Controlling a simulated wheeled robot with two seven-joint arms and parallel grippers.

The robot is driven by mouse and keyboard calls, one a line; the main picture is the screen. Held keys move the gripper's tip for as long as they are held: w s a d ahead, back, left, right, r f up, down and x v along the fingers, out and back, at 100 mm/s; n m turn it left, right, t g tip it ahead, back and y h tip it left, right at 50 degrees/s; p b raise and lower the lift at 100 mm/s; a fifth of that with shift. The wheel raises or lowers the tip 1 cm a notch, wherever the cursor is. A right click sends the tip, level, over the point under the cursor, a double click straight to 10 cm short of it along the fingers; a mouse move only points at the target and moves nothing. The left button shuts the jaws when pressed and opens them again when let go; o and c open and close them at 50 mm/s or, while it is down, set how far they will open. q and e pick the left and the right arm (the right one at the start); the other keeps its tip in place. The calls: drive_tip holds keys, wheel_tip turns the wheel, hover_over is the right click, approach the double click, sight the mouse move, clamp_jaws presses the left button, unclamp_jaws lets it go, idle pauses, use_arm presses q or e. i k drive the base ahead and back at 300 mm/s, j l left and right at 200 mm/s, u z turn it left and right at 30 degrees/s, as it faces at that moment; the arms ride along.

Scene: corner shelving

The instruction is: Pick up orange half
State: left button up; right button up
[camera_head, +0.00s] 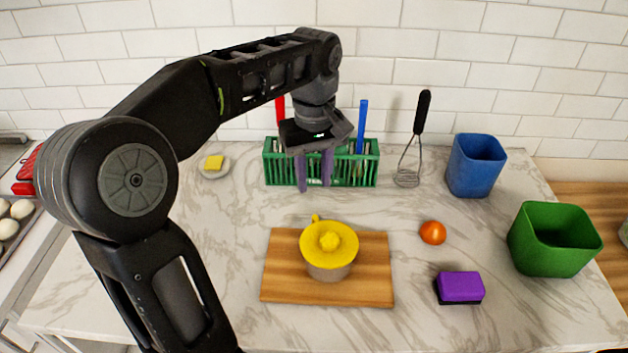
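A small round orange object (432,232), which looks like the orange half, lies on the marble counter to the right of the cutting board. Its cut face cannot be made out. My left gripper (315,171) hangs in front of the green rack, fingers pointing down with a gap between them. It appears empty, and is up and to the left of the orange half, well apart from it. My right gripper is not in view.
A yellow-topped juicer (329,245) stands on a wooden board (285,288). A green rack (362,172) with utensils is behind. A whisk (408,172), blue bin (472,168), green bin (545,252) and purple sponge (460,286) surround the orange half, with bare counter between.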

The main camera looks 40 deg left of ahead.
sight(433, 233)
drive_tip(key=l, duration=1.45)
drive_tip(key=i, duration=0.05)
